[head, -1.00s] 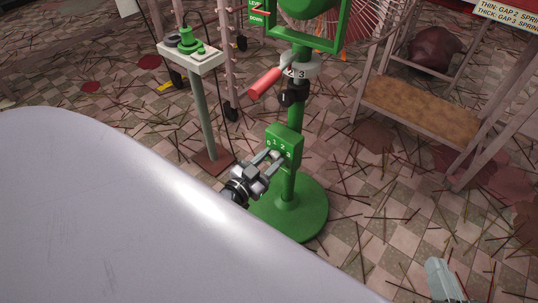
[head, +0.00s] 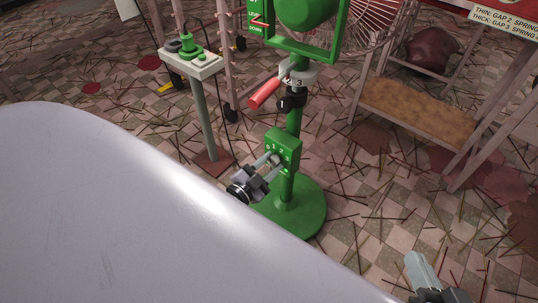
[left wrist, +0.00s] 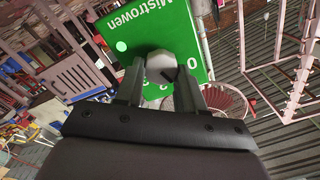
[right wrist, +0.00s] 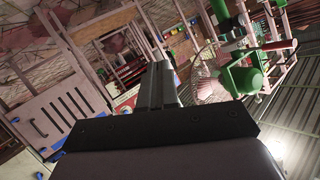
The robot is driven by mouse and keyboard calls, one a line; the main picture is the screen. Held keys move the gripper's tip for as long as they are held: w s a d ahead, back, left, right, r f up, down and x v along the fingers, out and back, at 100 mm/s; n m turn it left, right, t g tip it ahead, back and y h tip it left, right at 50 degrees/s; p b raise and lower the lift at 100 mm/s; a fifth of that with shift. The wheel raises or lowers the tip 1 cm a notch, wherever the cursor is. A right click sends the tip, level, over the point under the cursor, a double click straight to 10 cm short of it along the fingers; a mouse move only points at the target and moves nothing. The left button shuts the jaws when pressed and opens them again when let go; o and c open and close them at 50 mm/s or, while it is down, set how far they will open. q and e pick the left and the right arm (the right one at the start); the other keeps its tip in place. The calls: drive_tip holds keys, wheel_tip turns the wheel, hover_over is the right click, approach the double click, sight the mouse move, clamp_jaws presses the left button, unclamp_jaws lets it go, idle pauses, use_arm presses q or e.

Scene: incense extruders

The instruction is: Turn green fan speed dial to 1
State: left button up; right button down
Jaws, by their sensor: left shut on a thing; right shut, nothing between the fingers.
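The green fan (head: 288,190) stands on a round base, with a green control box (head: 288,145) on its post. The box has white numerals; 0, 1 and 2 show in the head view. The pale dial (left wrist: 160,60) with a dark mark sits on the green panel (left wrist: 165,20) in the left wrist view. My left gripper (head: 268,161) is shut on the dial, one finger on each side. The fingers cover part of the numerals, so I cannot tell the exact setting. My right gripper (head: 416,260) is shut and empty at the lower right, away from the fan.
A pedestal with a green-topped switch box (head: 190,58) stands left of the fan. A red-handled lever (head: 265,93) sticks out above the control box. A rack with a brown shelf (head: 420,110) stands at right. Thin sticks litter the tiled floor.

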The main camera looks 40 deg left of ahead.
use_arm(q)
drive_tip(key=o, duration=1)
drive_tip(key=shift+o, duration=0.2)
drive_tip(key=shift+s, duration=0.35)
drive_tip(key=s+p, duration=0.2)
drive_tip(key=s, duration=0.4)
drive_tip(key=shift+s+a, duration=0.25)
drive_tip(key=shift+a, duration=0.05)
use_arm(e)
drive_tip(key=shift+s+d+h, duration=0.2)
drive_tip(key=shift+d+h, duration=0.4)
drive_tip(key=shift+d, duration=0.15)
drive_tip(key=shift+r, duration=0.1)
